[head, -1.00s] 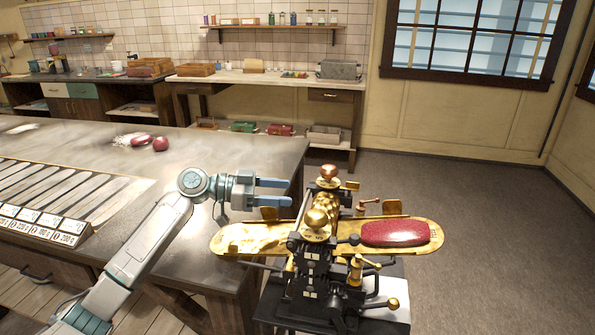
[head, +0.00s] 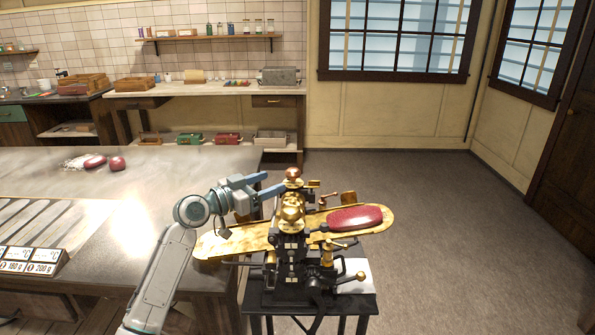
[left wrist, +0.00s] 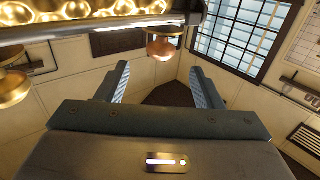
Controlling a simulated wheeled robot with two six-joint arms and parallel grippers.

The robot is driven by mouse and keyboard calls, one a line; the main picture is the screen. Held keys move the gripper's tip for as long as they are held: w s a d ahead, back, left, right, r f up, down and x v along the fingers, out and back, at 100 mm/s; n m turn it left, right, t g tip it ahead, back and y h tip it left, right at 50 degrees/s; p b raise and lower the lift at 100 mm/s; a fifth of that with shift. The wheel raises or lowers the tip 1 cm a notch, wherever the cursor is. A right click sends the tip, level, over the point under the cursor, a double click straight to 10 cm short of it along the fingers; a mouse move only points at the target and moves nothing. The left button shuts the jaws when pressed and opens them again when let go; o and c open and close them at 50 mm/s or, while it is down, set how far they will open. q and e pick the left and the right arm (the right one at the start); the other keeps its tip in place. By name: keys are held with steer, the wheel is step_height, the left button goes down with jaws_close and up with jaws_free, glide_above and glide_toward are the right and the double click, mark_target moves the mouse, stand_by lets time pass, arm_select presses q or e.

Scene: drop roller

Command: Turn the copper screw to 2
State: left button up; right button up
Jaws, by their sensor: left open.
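The drop roller (head: 290,240) is a black and brass machine on a small dark stand. A round copper screw knob (head: 293,173) sits at its top, behind a larger brass knob (head: 291,208). My left gripper (head: 276,182) is open just left of the copper knob, its blue fingers pointing toward it. In the left wrist view the copper knob (left wrist: 160,47) appears beyond the fingertips, roughly centred between them, and I see no contact. A brass knob (left wrist: 12,86) is at that view's left edge. No scale mark is legible. My right gripper is not in view.
A long red piece (head: 354,218) lies on the right part of the brass plate (head: 235,242). A metal-topped bench (head: 150,180) with two red lumps stands at the left. Bare floor (head: 430,250) is open to the right.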

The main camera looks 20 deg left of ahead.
mark_target(298, 172)
arm_select(q)
steer(key=p+x, duration=0.3)
steer(key=x, duration=0.5)
steer(key=shift+w+d+r, duration=0.1)
steer(key=shift+w+d, duration=0.05)
steer(key=shift+w, duration=0.2)
steer(key=shift+w+d+p, duration=0.35)
steer(key=shift+w+p, duration=0.15)
steer(key=shift+w, duration=0.05)
steer(key=shift+w+d+f, duration=0.15)
steer(key=shift+w+f, duration=0.1)
steer(key=shift+w, duration=0.05)
steer(key=c, duration=1)
